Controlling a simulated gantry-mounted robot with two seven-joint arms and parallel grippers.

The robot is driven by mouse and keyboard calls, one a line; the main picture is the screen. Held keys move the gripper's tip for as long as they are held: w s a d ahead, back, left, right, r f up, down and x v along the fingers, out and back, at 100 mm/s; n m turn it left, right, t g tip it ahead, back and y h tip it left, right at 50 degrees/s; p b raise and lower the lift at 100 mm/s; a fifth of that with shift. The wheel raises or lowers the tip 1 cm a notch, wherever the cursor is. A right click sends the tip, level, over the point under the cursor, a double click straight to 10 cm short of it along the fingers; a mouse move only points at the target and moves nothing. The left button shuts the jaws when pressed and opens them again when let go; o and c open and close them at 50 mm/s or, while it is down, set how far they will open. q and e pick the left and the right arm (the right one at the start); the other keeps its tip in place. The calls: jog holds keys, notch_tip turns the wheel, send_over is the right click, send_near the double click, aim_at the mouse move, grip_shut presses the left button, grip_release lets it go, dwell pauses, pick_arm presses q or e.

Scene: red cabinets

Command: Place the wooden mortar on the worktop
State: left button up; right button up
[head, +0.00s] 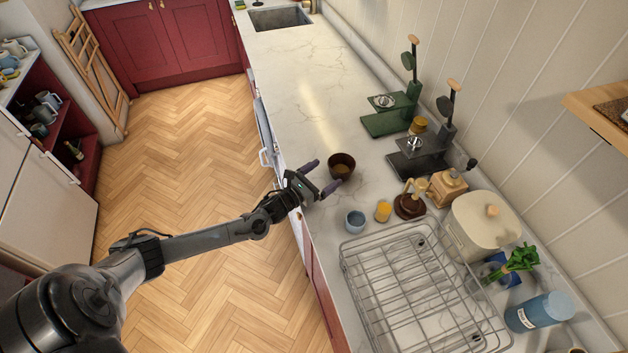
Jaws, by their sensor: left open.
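The wooden mortar (342,166), a dark brown round bowl, appears to stand upright on the pale marbled worktop (300,95), near its front edge. My left gripper (327,173) reaches in from the left over the edge of the worktop. It is open, with its two purple-grey fingers spread and pointing at the mortar. The fingertips are very close to the mortar's near-left side; I cannot tell whether they touch it. My right gripper is not in view.
A wire dish rack (345,262), blue cup (355,221), orange cup (383,211), brown stand (408,206) and wooden grinder (446,187) are right of the mortar. Green (388,122) and black (418,163) stands are behind it. The worktop toward the sink (280,18) is clear.

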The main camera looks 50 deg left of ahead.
pick_arm(q)
jog(key=shift+s, duration=1.95)
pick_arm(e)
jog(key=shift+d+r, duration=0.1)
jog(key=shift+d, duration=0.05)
pick_arm(q)
jog(key=shift+a, duration=0.1)
